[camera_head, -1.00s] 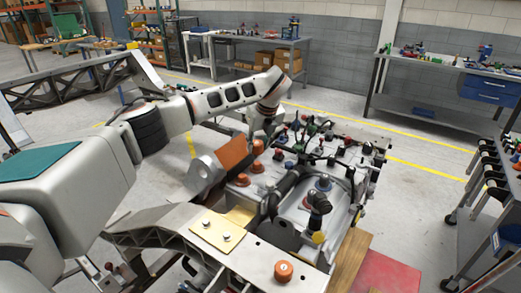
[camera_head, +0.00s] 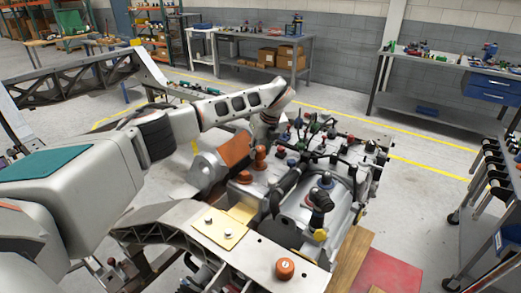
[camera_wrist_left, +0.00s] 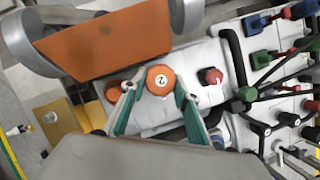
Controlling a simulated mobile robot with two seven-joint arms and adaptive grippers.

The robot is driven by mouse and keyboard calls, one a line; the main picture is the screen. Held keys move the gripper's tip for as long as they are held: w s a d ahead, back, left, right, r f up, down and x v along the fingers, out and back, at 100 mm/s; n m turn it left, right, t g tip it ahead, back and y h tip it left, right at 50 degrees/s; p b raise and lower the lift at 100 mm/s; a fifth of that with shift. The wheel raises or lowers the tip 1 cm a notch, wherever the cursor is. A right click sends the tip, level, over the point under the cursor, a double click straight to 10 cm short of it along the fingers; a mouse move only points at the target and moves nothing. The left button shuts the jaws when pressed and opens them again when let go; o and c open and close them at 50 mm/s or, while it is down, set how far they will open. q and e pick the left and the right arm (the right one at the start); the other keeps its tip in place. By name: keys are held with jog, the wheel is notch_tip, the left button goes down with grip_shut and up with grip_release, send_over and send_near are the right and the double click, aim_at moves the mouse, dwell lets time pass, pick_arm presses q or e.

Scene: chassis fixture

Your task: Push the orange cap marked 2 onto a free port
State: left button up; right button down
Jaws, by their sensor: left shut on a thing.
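The orange cap marked 2 (camera_wrist_left: 161,80) is held between the teal fingers of my left gripper (camera_wrist_left: 157,90), its numbered face toward the wrist camera. In the head view this cap (camera_head: 260,151) is below my left gripper (camera_head: 264,140), over the left part of the grey chassis block (camera_head: 262,189). Another orange piece (camera_head: 258,164) is just under it, and a further orange cap (camera_head: 245,177) sits at lower left. In the wrist view an orange cap (camera_wrist_left: 114,92) is partly hidden by the left finger. The port under the held cap is hidden. My right gripper is not in view.
A large orange-faced bracket (camera_head: 238,148) stands close to the left of my gripper. Another orange cap (camera_head: 285,268) is on the front plate. A red knob (camera_wrist_left: 210,76) is right of the held cap. Black hoses and fittings crowd the block's right side.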

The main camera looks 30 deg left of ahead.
pick_arm(q)
jog(key=shift+f, duration=0.15)
dwell(0.5)
jog(key=shift+f+b, duration=0.55)
jog(key=shift+f, duration=0.5)
jog(key=shift+f, duration=0.1)
jog(key=shift+f+b, duration=0.4)
jog(key=shift+f, duration=0.05)
jog(key=o, duration=0.9)
jog(key=shift+r, duration=0.15)
